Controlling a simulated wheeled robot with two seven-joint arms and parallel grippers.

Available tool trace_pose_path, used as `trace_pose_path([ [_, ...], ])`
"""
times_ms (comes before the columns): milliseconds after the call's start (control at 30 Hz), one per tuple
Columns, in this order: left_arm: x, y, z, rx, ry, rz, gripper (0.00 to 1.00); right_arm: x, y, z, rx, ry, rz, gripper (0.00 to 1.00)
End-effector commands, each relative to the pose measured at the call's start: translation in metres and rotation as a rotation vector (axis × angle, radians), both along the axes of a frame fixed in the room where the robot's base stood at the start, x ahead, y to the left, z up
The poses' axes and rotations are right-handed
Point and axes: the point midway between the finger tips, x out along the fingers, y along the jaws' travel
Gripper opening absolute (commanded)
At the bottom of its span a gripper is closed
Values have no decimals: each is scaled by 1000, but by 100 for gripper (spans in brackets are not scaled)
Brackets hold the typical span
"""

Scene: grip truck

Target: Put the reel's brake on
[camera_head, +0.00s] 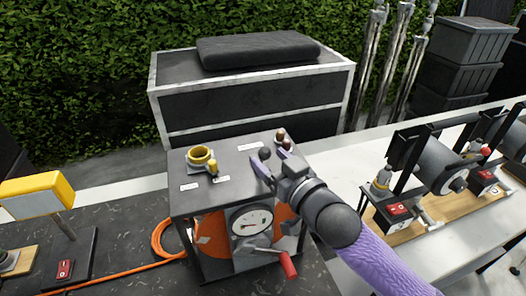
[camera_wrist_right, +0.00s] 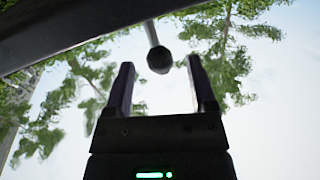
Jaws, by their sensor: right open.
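The reel stand (camera_head: 232,166) is a dark box on legs with a grey top, a round dial and a red-handled crank (camera_head: 287,264) on its front. An orange drum (camera_head: 212,232) shows beneath the top. A black ball knob (camera_head: 264,153) stands near the top's right side. My right gripper (camera_head: 270,155) is open, its two fingers around or just beside this knob. In the right wrist view, a dark ball knob on a thin rod (camera_wrist_right: 158,60) shows between the open fingertips (camera_wrist_right: 160,68), with gaps on both sides. My left gripper is not in view.
Brown knobs (camera_head: 286,143) stand just behind my right gripper. An orange cable (camera_head: 120,274) runs left. A bench with reels (camera_head: 440,165) stands right; a case (camera_head: 250,105) stands behind.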

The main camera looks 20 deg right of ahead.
Motion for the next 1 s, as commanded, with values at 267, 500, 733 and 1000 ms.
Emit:
trace_pose_path([
  [267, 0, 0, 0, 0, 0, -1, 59, 28, 9, -1, -2, 2, -1, 72],
  [500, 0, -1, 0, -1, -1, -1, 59, 28, 9, -1, -2, 3, -1, 70],
  [733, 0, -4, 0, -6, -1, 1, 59, 28, 9, -1, -2, 3, -1, 21],
  [1000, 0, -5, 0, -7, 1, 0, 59, 28, 9, -1, -2, 3, -1, 0],
])
